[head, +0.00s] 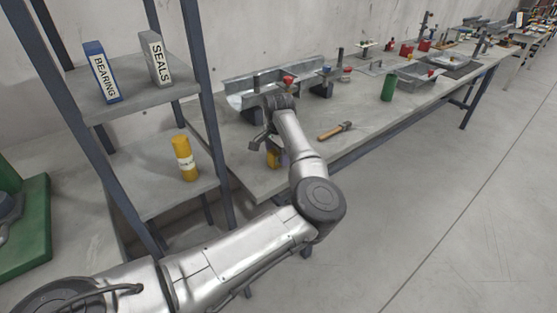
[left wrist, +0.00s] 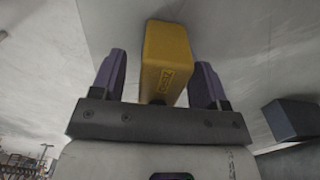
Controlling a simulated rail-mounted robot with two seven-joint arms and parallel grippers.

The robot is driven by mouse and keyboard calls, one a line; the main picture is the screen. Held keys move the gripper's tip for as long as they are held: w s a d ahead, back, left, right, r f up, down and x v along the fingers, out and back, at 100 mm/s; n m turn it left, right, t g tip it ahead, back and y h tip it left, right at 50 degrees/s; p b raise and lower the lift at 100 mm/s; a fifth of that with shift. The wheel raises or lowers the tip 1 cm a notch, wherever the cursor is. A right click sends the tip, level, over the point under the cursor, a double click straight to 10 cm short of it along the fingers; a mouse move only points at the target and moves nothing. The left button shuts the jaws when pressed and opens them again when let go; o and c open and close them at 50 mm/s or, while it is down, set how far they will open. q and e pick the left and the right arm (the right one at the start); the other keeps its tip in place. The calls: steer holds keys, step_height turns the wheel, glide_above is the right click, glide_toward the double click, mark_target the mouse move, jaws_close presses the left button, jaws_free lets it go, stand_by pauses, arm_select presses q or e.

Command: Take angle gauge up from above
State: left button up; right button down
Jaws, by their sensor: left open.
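The angle gauge is a small yellow block with dark lettering, and it shows large in the left wrist view (left wrist: 168,60). In the head view a small part of it (head: 271,158) shows below my left wrist, near the workbench's left front. My left gripper (left wrist: 160,70) is open, with one dark purple finger on each side of the gauge. A gap shows beside the left finger; the right finger is close to the gauge, and I cannot tell whether it touches. My forearm and wrist hide much of this spot in the head view. My right gripper is out of view.
A metal trough (head: 240,84) stands on the workbench just behind my left wrist. A shelf rack (head: 150,100) with boxes and a yellow bottle (head: 183,158) stands close on the left.

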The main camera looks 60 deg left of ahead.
arm_select(q)
steer(key=shift+f, duration=0.75)
steer(key=shift+r, duration=0.1)
steer(key=c, duration=1.2)
steer(key=shift+r, duration=0.1)
